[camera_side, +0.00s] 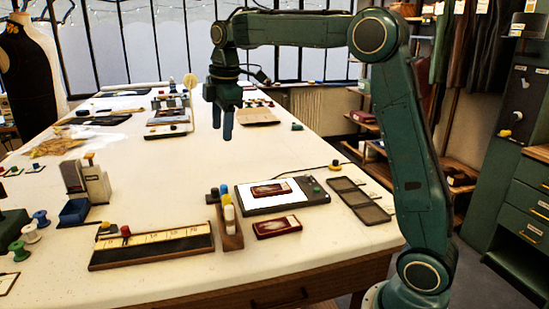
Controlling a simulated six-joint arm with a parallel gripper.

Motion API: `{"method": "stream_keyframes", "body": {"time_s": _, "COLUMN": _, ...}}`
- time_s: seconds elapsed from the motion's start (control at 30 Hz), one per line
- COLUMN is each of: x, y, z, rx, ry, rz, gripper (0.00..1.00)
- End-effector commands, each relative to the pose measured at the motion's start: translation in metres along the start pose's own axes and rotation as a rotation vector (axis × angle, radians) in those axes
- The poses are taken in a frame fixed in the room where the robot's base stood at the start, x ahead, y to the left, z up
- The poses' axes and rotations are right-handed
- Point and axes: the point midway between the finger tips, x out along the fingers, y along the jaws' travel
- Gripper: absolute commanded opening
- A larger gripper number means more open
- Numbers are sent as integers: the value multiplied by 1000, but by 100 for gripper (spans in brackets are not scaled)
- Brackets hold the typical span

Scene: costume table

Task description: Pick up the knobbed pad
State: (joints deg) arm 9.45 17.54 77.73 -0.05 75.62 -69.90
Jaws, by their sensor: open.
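A flat grey pad (255,207) with a white face and small knobs on its right side lies near the table's front right. A dark red framed card (271,190) lies on its white face. This pad fits the name knobbed pad, but a long board (150,246) with red and dark knobs also lies at the front left, so I cannot be sure which is meant. My gripper (222,132) hangs fingers down above the middle of the table, behind and left of the grey pad. It is open and empty, well apart from both.
A wooden rack (232,240) with coloured capped bottles stands left of the pad. A second dark red card (277,227) lies in front, and a grey compartment tray (345,188) lies right. A cable runs behind the pad. The table's middle (170,175) is mostly clear.

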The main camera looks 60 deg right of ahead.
Motion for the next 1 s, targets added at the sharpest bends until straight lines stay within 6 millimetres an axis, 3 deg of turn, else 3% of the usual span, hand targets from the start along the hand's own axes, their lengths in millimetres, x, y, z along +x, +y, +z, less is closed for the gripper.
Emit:
{"method": "stream_keyframes", "body": {"time_s": 0.2, "x": 33, "y": 43, "z": 0, "rx": -161, "ry": -17, "rz": -51, "gripper": 51}}
{"method": "stream_keyframes", "body": {"time_s": 0.5, "x": 85, "y": 88, "z": 5, "rx": -379, "ry": -22, "rz": -121, "gripper": 51}}
{"method": "stream_keyframes", "body": {"time_s": 0.73, "x": 111, "y": 104, "z": 10, "rx": -484, "ry": -17, "rz": -155, "gripper": 51}}
{"method": "stream_keyframes", "body": {"time_s": 1.0, "x": 116, "y": 107, "z": 11, "rx": -505, "ry": -16, "rz": -161, "gripper": 51}}
